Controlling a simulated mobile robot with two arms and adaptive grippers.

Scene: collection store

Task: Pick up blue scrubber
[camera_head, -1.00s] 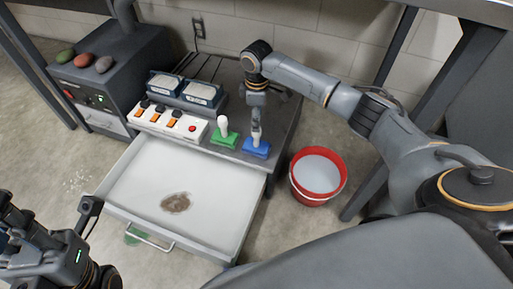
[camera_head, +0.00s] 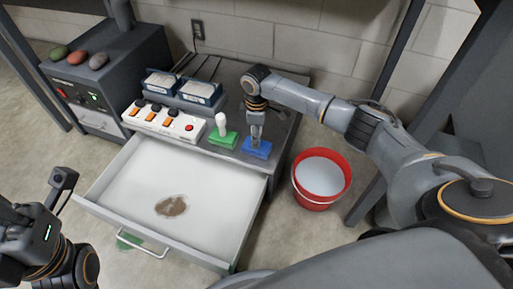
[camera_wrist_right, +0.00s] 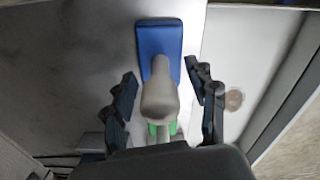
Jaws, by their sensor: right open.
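The blue scrubber (camera_head: 257,149) stands on the front right of the dark worktop, its blue base flat and its pale handle upright. In the right wrist view, the blue scrubber (camera_wrist_right: 159,42) has its rounded handle between the two fingers. My right gripper (camera_head: 256,128) is above it, pointing down; in the wrist view its fingers (camera_wrist_right: 164,92) are apart, one each side of the handle, with gaps showing. My left gripper's arm is at the lower left, but its fingertips are not clearly visible.
A green scrubber (camera_head: 223,138) stands close left of the blue one. A white switch box (camera_head: 163,122) and blue-framed trays (camera_head: 199,91) are behind. An open white drawer (camera_head: 205,190) with a brown stain is in front. A red bucket (camera_head: 320,181) stands on the floor at right.

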